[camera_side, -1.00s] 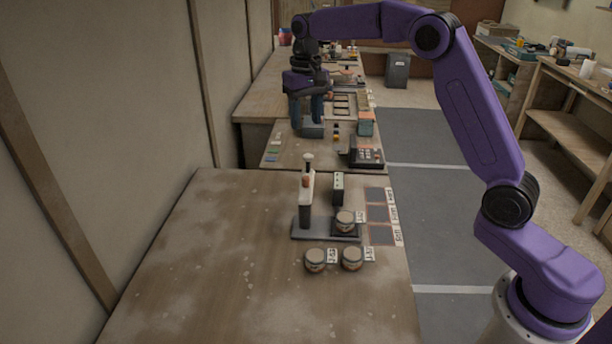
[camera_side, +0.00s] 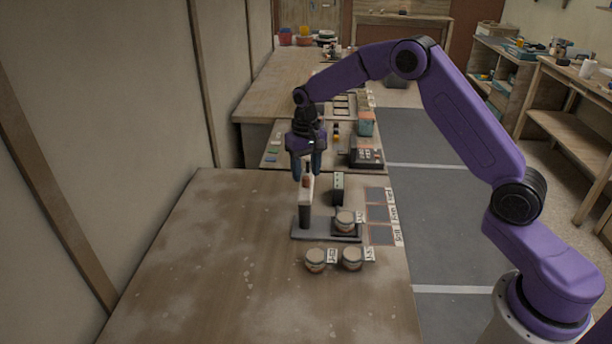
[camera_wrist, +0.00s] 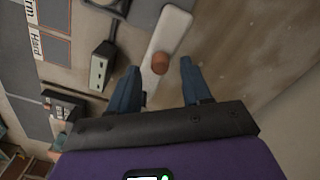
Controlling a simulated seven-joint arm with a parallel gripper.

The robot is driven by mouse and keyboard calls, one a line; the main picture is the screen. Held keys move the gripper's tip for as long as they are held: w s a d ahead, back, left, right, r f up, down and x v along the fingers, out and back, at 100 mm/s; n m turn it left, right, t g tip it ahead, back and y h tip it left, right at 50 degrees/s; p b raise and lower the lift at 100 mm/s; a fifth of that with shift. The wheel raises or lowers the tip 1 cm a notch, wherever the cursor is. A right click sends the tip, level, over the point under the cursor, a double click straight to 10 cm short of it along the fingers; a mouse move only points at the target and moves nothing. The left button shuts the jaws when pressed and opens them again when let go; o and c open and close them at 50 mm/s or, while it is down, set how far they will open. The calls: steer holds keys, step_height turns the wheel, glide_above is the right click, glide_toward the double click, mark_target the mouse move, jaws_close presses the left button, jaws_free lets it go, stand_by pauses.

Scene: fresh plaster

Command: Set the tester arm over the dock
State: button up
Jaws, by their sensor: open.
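The tester (camera_side: 304,212) stands on a grey base (camera_side: 312,236) on the near table, with a dark post. Its pale arm (camera_wrist: 172,32) carries an orange-brown knob (camera_wrist: 160,63). My gripper (camera_side: 307,175) is open, pointing down at the tester's top, with one finger on either side of the knob in the wrist view. I cannot tell whether the fingers touch it. A lidded jar (camera_side: 345,220) sits on a black pad (camera_side: 346,235) at the base's right; this pad may be the dock. The side view shows the arm's swing direction poorly.
Two more lidded jars (camera_side: 316,260) (camera_side: 352,258) with tags stand in front of the base. A small dark box (camera_side: 338,188) stands behind it, close to the fingers in the wrist view (camera_wrist: 103,66). Labelled dark squares (camera_side: 381,235) line the right edge. The table's left is clear.

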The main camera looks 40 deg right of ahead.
mark_target(306, 185)
steer(key=shift+f, duration=1.1)
jaws_close()
